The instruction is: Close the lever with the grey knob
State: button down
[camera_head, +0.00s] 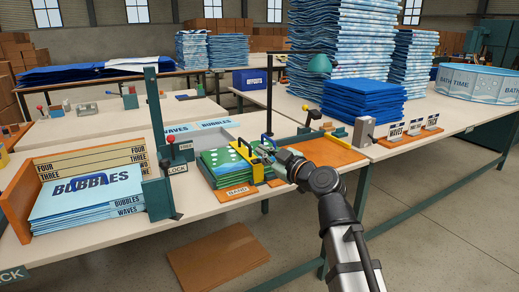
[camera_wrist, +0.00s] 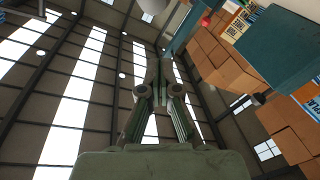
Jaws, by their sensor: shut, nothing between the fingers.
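A small dark grey knob (camera_head: 164,163) shows on the teal upright post (camera_head: 154,120) on the near bench; I take it for the lever's grey knob, but its lever is too small to make out. A dark round knob (camera_wrist: 258,99) also shows in the wrist view, beside a teal block (camera_wrist: 285,48). A red knob (camera_head: 170,139) stands just above the LOCK label (camera_head: 178,168). My gripper (camera_head: 266,151) is to the right of the post, by the yellow frame, and apart from the grey knob. In the wrist view its fingers (camera_wrist: 160,68) are together and empty, pointing up.
Blue BUBBLES packs (camera_head: 85,192) lie left of the post. An orange board (camera_head: 335,153) lies to the right. A thin black lamp pole (camera_head: 269,95) rises behind my gripper.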

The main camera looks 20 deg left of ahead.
jog(key=f+v, duration=0.1)
jog(key=v, duration=0.5)
jog(key=shift+s+d+p, duration=0.25)
jog(key=shift+d+p, duration=0.05)
jog(key=shift+p, duration=0.1)
